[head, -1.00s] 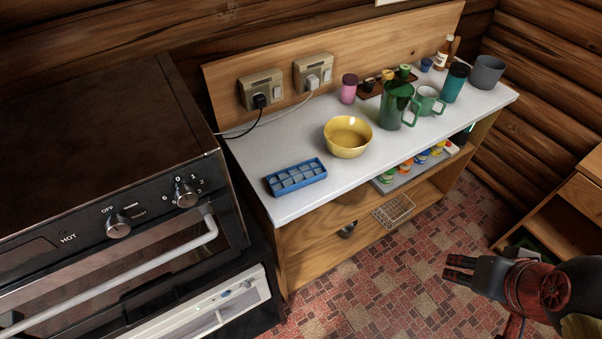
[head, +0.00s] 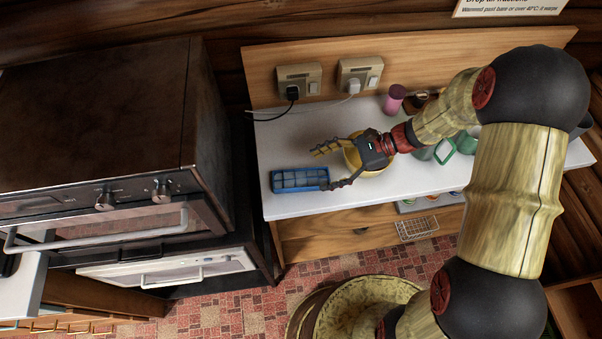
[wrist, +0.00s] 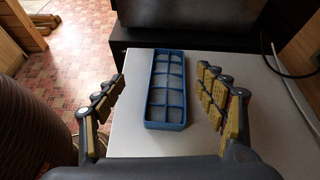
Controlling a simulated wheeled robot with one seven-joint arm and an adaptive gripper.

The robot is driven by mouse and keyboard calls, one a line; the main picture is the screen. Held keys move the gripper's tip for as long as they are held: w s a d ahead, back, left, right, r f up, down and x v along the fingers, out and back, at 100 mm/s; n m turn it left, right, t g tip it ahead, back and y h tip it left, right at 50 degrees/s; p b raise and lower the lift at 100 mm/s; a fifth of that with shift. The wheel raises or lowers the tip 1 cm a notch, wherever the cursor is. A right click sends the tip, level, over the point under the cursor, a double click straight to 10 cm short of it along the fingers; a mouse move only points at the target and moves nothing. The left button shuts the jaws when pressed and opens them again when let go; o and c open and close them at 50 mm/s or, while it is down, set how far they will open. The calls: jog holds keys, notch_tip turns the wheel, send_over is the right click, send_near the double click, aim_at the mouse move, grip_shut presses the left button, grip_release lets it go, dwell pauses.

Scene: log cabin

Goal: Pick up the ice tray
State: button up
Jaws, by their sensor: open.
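The blue ice tray (head: 300,179) lies flat on the white countertop near its left end, beside the stove. In the wrist view the ice tray (wrist: 166,88) has two columns of square compartments and points away from me. My gripper (head: 338,166) is open over the counter, just right of the tray. In the wrist view my gripper (wrist: 160,90) has one finger on each side of the tray's near part, both apart from it. Nothing is held. I cannot tell the exact height of the fingers above the counter.
A yellow bowl (head: 352,155) is partly hidden behind my gripper. A pink jar (head: 394,99) and green mug (head: 467,144) stand to the right. A black plug and cord (head: 291,93) hang behind the tray. The stove (head: 100,130) stands left of the counter (head: 300,208).

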aim_at(283, 179)
jog(key=shift+w+a+f+m+t+y, duration=0.3)
jog(key=shift+w+f+m+y, duration=0.15)
jog(key=shift+f+m, duration=0.2)
jog(key=shift+w+a+f, duration=0.1)
jog(key=shift+a+f, duration=0.15)
jog(key=b+x, duration=0.1)
jog(key=x, duration=1)
jog(key=shift+a+b, duration=0.2)
jog(key=shift+b, duration=0.1)
jog(key=c, duration=0.3)
jog(key=c, duration=1.1)
